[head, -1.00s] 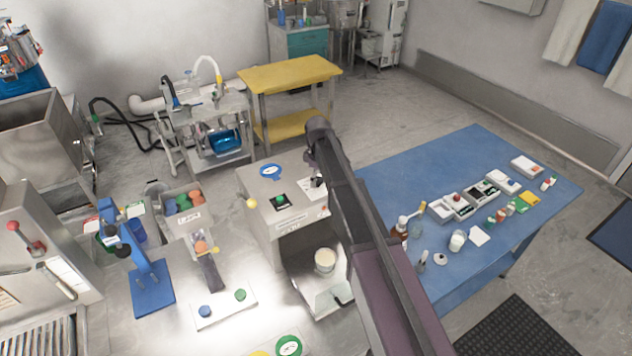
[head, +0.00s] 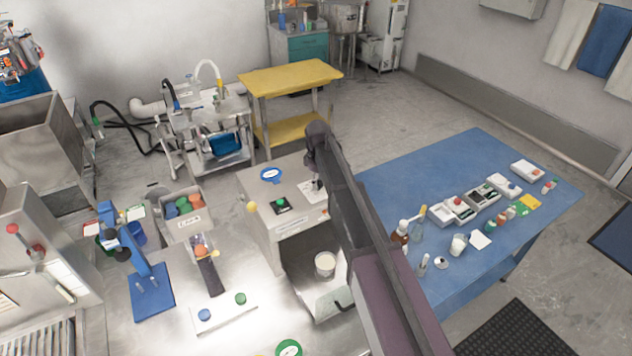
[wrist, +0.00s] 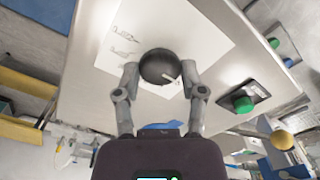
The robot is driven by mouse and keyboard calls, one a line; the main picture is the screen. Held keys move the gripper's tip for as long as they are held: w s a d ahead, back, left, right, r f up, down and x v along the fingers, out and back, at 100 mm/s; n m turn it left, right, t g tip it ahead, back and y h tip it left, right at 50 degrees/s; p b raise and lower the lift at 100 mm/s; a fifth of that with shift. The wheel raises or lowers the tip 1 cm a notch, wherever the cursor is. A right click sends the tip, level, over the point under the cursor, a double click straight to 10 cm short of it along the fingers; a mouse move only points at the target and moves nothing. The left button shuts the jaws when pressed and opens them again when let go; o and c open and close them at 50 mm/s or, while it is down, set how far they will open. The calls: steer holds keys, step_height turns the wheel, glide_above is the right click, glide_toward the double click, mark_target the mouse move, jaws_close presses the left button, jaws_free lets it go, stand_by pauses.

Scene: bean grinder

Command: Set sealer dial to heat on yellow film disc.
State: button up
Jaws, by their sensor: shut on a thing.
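The sealer (head: 290,225) is a pale metal box on the steel worktop in the head view. Its dial (wrist: 158,66) is a dark round knob with a white mark, which points toward the lower right in the wrist view. The dial sits on a white label plate (wrist: 195,40) with small line drawings. My gripper (wrist: 161,78) is shut on the dial, one finger on each side. In the head view my arm covers part of the sealer's right side, and the dial cannot be made out. I cannot identify a yellow film disc.
A green button (head: 281,204) on a black plate and a yellow ball knob (head: 252,207) are on the sealer. A cup (head: 325,265) stands below its front. Blue and green discs lie on a white mat (head: 222,316). A blue table (head: 395,165) stands to the right.

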steer(key=shift+s, duration=0.2)
steer(key=m, duration=0.5)
steer(key=shift+d, duration=0.1)
steer(key=m, duration=0.6)
steer(key=shift+m, duration=0.4)
steer(key=m, duration=1.2)
